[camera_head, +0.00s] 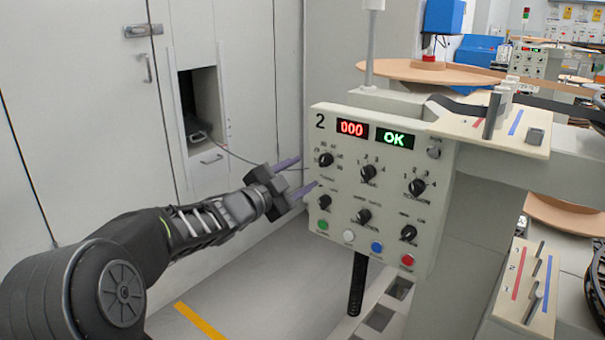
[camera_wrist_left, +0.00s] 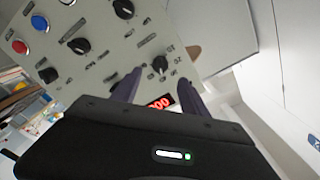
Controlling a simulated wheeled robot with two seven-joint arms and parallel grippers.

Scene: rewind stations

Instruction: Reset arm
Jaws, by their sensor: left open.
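My left gripper (camera_head: 289,179) is open and empty, reaching in from the left. Its fingertips are close to the left edge of the control panel (camera_head: 385,225) marked 2; I cannot tell whether they touch it. In the left wrist view the open fingers (camera_wrist_left: 156,84) point toward the panel (camera_wrist_left: 105,50) and its black knobs. The panel carries a red display (camera_head: 352,129) reading 000 and a green display (camera_head: 395,139) reading OK. Several black knobs and a row of green, white, blue and red buttons (camera_head: 407,260) sit below. My right gripper is not in view.
A brown reel disc (camera_head: 415,72) and a dark strip lie above the panel. A beige plate with levers (camera_head: 470,127) is at the upper right, another lever plate (camera_head: 522,292) at the lower right. Grey cabinets (camera_head: 85,75) stand at left. The floor between is clear, with a yellow stripe (camera_head: 199,320).

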